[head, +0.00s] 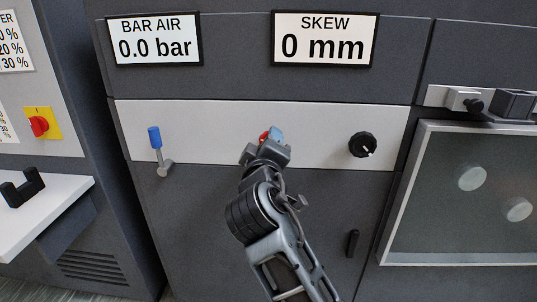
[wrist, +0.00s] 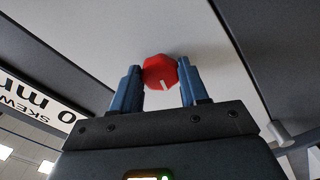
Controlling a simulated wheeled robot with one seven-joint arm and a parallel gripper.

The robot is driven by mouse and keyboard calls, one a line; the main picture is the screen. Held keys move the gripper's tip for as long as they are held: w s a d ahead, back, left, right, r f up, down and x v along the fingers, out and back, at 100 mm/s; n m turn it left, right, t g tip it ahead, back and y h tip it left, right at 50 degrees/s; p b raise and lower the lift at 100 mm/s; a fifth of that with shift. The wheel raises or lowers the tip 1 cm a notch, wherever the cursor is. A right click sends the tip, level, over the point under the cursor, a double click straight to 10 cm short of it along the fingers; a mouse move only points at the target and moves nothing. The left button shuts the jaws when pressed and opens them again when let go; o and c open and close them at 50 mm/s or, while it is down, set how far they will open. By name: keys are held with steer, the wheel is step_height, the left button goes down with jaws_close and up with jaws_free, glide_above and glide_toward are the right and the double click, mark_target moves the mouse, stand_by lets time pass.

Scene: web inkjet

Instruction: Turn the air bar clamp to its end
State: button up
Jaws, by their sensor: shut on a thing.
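A red faceted knob (wrist: 158,70) with a short white mark sits on the light panel strip. In the wrist view the mark points down and slightly right. I take this knob to be the air bar clamp; no label on it can be read. My gripper (wrist: 160,78) has its two blue fingers on either side of the knob and is shut on it. In the head view my gripper (head: 270,142) hides most of the knob, with only a bit of red showing (head: 263,135). The bar air display (head: 155,40) reads 0.0 bar.
A black knob (head: 362,145) is to the right on the same strip (head: 215,122). The skew display (head: 325,39) reads 0 mm. A small black handle (head: 352,243) is lower right.

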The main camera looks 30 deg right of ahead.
steer(key=shift+f+m+b, duration=0.15)
steer(key=shift+m+b, duration=2.45)
steer(key=shift+m, duration=0.85)
steer(key=shift+f+m+b, duration=0.1)
steer(key=shift+m+b, duration=2.5)
steer(key=shift+m, duration=0.85)
steer(key=shift+r, duration=0.1)
steer(key=o, duration=1.1)
steer(key=shift+c, duration=0.2)
steer(key=shift+r, duration=0.1)
steer(key=p+v, duration=0.1)
steer(key=v, duration=0.6)
steer(key=shift+s+a, duration=0.25)
steer(key=shift+s, duration=0.1)
